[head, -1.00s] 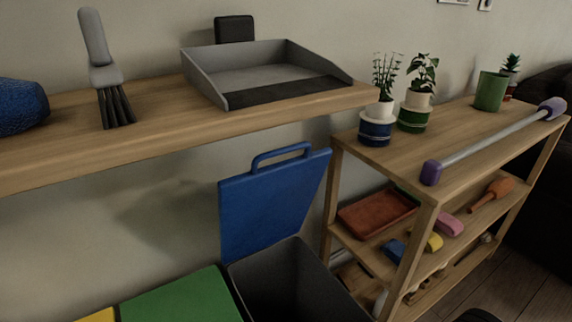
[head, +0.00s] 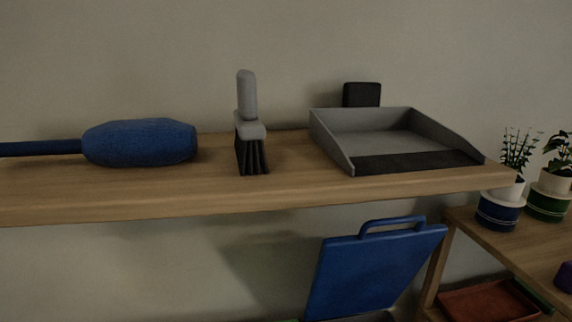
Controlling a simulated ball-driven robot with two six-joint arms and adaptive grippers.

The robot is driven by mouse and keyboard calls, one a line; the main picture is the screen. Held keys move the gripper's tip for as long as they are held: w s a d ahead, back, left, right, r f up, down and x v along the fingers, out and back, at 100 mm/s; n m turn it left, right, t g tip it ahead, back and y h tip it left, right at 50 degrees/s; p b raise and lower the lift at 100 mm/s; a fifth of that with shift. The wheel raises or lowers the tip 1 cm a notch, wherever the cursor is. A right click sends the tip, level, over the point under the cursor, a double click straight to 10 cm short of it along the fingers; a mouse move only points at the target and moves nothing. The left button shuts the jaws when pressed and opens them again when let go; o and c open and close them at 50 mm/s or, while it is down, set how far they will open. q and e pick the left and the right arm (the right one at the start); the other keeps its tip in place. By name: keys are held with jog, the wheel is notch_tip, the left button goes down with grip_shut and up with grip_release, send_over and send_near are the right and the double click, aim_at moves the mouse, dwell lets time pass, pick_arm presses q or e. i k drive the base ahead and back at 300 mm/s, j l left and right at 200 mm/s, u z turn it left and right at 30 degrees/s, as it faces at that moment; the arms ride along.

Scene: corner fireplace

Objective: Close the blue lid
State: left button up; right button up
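The blue lid (head: 372,268) is a flat panel with a loop handle (head: 393,226) on its top edge. It stands raised and open, leaning back near the wall, below the wooden shelf and at the lower right of the head view. Its lower edge and the bin beneath it are almost wholly cut off by the bottom of the picture. Neither of my grippers shows in the head view.
The wooden shelf (head: 290,198) above the lid holds a blue duster (head: 140,142), a grey brush (head: 250,125) and a grey dustpan (head: 395,130). A lower wooden rack (head: 520,240) with potted plants (head: 501,200) stands to the lid's right.

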aim_at(363, 272)
jog(key=k+l, duration=0.25)
jog(key=k+j, duration=0.1)
jog(key=k, duration=0.75)
jog(key=k+j, duration=0.1)
jog(key=j, duration=0.25)
jog(key=k+j, duration=0.15)
jog(key=j, duration=0.2)
jog(key=k+j, duration=0.1)
jog(key=j, duration=0.25)
